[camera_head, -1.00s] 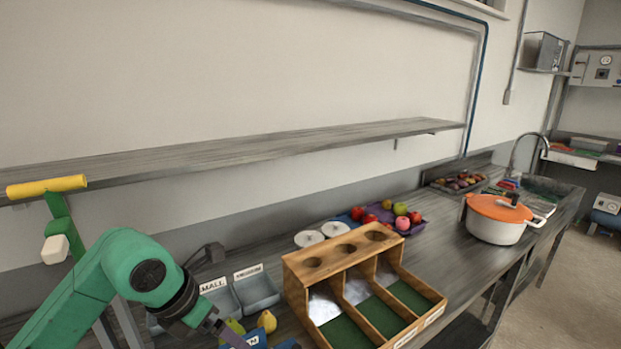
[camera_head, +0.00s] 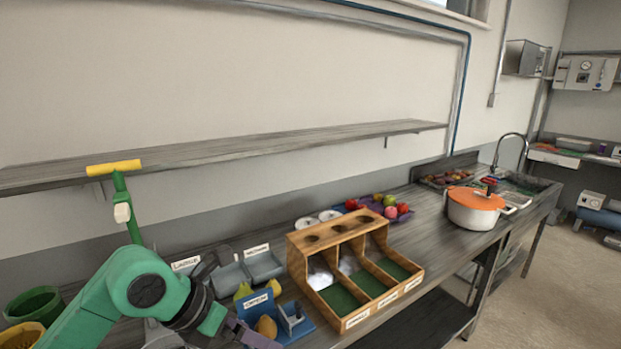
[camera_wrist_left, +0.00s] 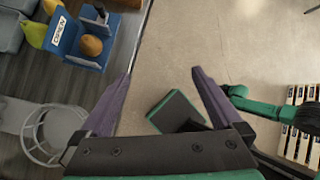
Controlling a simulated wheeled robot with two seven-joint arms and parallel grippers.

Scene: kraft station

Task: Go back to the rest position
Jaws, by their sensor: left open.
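My left gripper (camera_wrist_left: 160,75) is open and empty in the left wrist view. A brown, rounded item (camera_wrist_left: 91,46) sits in that holder in the left wrist view. My right gripper is not in view.
A wooden three-bay box (camera_head: 300,262) stands mid-bench, with grey labelled bins (camera_head: 264,265) left of it. An orange-lidded pot (camera_head: 474,208) and a fruit tray (camera_head: 405,216) are farther right. A long shelf (camera_head: 230,150) runs along the wall. A green bin (camera_head: 34,303) is at left.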

